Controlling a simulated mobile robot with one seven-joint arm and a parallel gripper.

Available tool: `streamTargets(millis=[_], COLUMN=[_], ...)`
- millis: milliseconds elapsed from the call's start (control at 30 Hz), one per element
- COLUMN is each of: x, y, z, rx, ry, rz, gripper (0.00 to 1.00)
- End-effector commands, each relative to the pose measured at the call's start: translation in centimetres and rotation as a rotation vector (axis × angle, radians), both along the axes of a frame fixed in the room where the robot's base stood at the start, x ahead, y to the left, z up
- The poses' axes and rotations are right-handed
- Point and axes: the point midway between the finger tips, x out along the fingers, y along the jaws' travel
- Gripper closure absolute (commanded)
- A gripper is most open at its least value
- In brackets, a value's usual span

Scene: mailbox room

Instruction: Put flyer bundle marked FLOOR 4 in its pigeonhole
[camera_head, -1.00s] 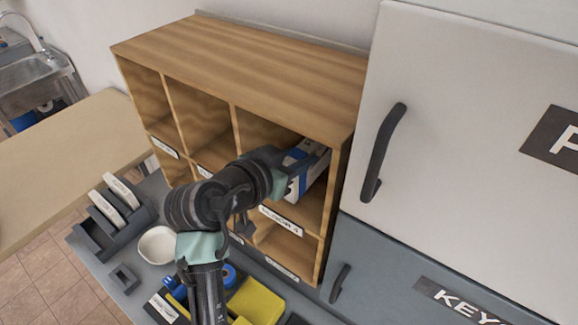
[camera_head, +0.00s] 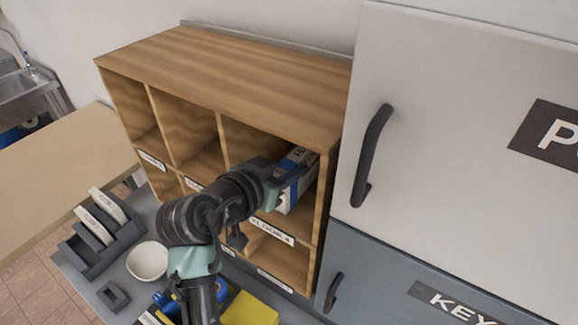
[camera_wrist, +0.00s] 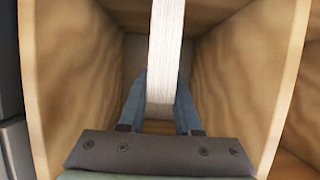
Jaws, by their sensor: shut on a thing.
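The flyer bundle (camera_head: 297,180), white with a blue band, is inside the upper right pigeonhole (camera_head: 309,212) of the wooden rack, above a label that appears to read FLOOR 4 (camera_head: 272,231). My gripper (camera_head: 283,181) is shut on the bundle and reaches into that compartment. In the wrist view the bundle (camera_wrist: 166,50) stands as a pale stack of page edges between my two fingers (camera_wrist: 160,103), with wood walls on both sides. The bundle's own marking cannot be read.
The wooden rack (camera_head: 230,80) has other compartments, those in view empty. A white cabinet door (camera_head: 450,120) with a dark handle (camera_head: 371,155) stands close on the right. A dark holder (camera_head: 105,240) with two white bundles, a white bowl (camera_head: 147,260) and a yellow item (camera_head: 250,309) are on the grey counter.

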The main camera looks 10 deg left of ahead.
Motion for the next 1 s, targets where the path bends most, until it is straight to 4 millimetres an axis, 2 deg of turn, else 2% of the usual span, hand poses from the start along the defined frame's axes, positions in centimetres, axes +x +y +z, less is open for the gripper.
streamTargets(millis=[133,167,300,367,767,867,1000], x=[0.0,0.0,0.0,0.0,-0.7,-1.9,-4.6], y=[0.0,0.0,0.0,0.0,0.3,0.8,1.8], z=[0.1,0.1,0.1,0.1,0.2,0.6,1.7], rx=[0.000,0.000,0.000,-0.001,0.000,0.001,0.002], ry=[-0.003,-0.003,-0.002,-0.002,-0.001,-0.002,-0.004], rz=[0.001,0.001,0.001,0.000,0.002,0.004,0.005], gripper=[1.00,0.66,0.41,0.33,0.33,0.33,0.33])
